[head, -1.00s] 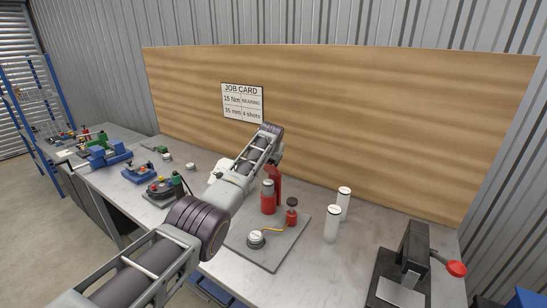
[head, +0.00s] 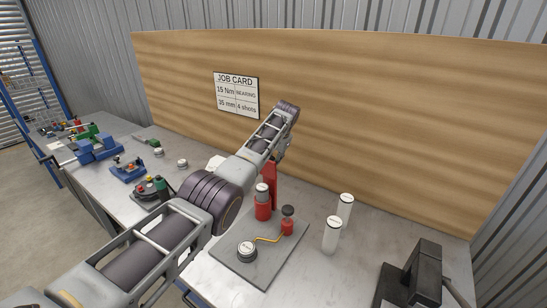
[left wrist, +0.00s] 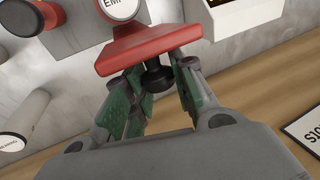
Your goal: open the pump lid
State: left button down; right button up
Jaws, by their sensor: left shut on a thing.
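The pump (head: 263,211) is a red cylinder on a grey plate (head: 229,262) in the head view. A canister with a pale round top (head: 262,187) stands in it; in the left wrist view its top (left wrist: 121,6) is partly lettered "EM". The red lid (head: 270,177) stands raised, nearly upright, behind the canister. It also shows in the left wrist view (left wrist: 140,48). My left gripper (left wrist: 158,85) is shut on the lid's black knob (left wrist: 156,78). In the head view my arm hides this gripper. My right gripper is not in view.
A gauge (head: 247,249) with a yellow hose and a red fitting with a dark top (head: 287,219) share the plate. Two white cylinders (head: 332,235) (head: 345,207) stand to the right, near a black press-like device (head: 410,276). A wooden board with a job card (head: 236,94) stands behind.

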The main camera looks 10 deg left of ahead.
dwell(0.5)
pick_arm(q)
jog(key=c, duration=1.1)
grip_release()
jog(key=shift+w, duration=0.1)
jog(key=shift+c, duration=0.2)
jog(key=v, duration=1.2)
jog(key=shift+d+f, duration=0.1)
